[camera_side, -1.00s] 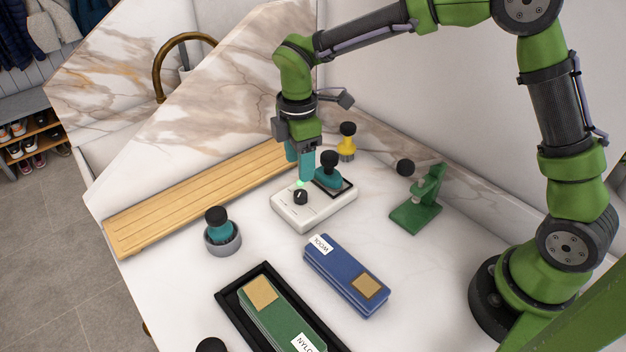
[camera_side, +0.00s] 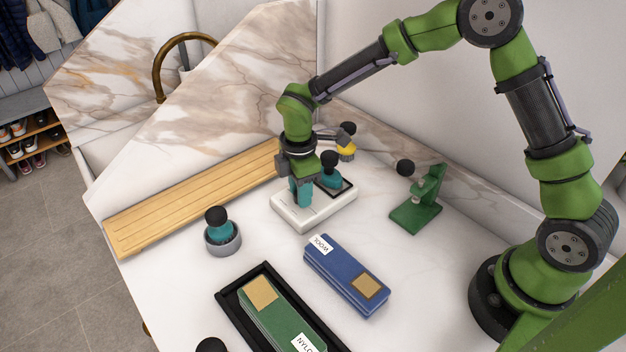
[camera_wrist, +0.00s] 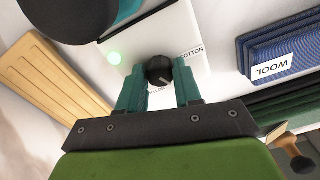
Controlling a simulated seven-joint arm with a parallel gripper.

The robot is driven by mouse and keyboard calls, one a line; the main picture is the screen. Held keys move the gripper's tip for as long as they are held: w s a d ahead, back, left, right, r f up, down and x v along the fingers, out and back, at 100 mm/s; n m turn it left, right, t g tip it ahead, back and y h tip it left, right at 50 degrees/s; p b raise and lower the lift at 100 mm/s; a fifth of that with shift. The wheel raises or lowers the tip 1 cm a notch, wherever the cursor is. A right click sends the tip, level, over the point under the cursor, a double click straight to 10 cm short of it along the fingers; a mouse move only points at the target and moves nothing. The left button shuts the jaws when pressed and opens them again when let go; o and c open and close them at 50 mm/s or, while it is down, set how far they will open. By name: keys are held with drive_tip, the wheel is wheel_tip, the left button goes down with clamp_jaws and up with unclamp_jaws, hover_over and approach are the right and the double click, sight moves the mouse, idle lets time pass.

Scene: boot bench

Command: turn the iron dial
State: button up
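The white iron base (camera_side: 316,211) stands on the pale counter, with a teal iron (camera_side: 330,176) with a black knob parked at its back right. In the wrist view the black round dial (camera_wrist: 160,70) sits on the base's white top (camera_wrist: 190,22), with a COTTON label to its right and another label partly hidden below. In the side view my gripper (camera_side: 301,200) hides the dial.
A blue WOOL block (camera_side: 345,275) lies in front of the base, and a green block in a black tray (camera_side: 225,297) lies nearer. A round grey holder (camera_side: 222,240) stands left, a green stand (camera_side: 417,212) right. A wooden board (camera_side: 190,200) lies behind.

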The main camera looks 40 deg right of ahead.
clamp_jaws()
drive_tip(key=shift+m, duration=0.4)
drive_tip(key=m, duration=0.5)
drive_tip(key=shift+m, duration=0.3)
drive_tip(key=m, duration=0.5)
drive_tip(key=shift+m, duration=0.3)
drive_tip(key=o, duration=0.5)
unclamp_jaws()
